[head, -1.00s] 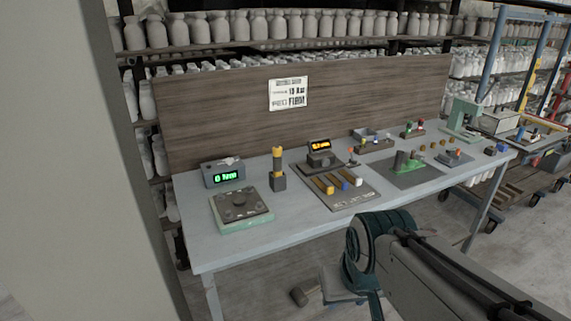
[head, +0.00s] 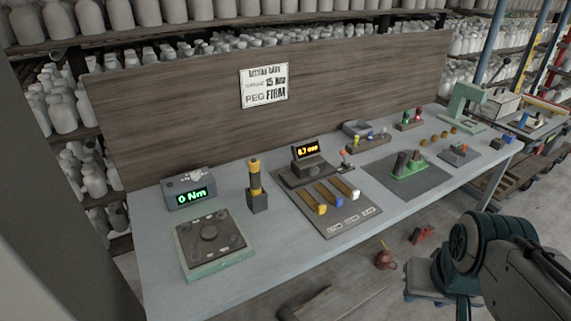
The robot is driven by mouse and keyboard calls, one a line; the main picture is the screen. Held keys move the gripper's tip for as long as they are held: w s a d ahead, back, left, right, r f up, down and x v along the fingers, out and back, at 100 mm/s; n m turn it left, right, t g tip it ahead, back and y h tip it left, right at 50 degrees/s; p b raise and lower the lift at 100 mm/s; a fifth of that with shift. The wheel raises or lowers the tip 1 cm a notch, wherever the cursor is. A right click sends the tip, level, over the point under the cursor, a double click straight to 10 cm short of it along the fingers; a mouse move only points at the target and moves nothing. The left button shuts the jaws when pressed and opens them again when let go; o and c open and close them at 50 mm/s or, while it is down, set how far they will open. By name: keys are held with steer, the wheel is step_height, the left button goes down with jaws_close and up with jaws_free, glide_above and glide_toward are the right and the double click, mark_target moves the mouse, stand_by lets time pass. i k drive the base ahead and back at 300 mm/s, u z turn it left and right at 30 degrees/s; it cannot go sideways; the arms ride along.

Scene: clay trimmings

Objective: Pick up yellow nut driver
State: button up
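Three small tools with coloured ends lie side by side on a dark grey mat (head: 338,231) on the bench. The left one looks like the yellow nut driver (head: 320,209); a blue-ended one (head: 337,200) and a white-ended one (head: 355,193) lie to its right. A separate yellow-and-black handled tool (head: 254,178) stands upright in a dark holder left of the mat. My arm's dark teal joint shows at the lower right, in front of the bench and apart from the tools. My gripper cannot be made out.
The long grey bench (head: 155,235) carries a green 0 Nm display (head: 189,189), a square plate fixture (head: 214,245), a 0.7 display (head: 306,152) and a green fixture (head: 408,165). A wooden backboard (head: 190,105) with a sign (head: 264,85) stands behind.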

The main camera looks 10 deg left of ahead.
mark_target(253, 164)
steer(key=u, duration=0.15)
steer(key=i, duration=0.65)
steer(key=u, duration=0.9)
steer(key=i, duration=0.4)
steer(key=u, duration=0.4)
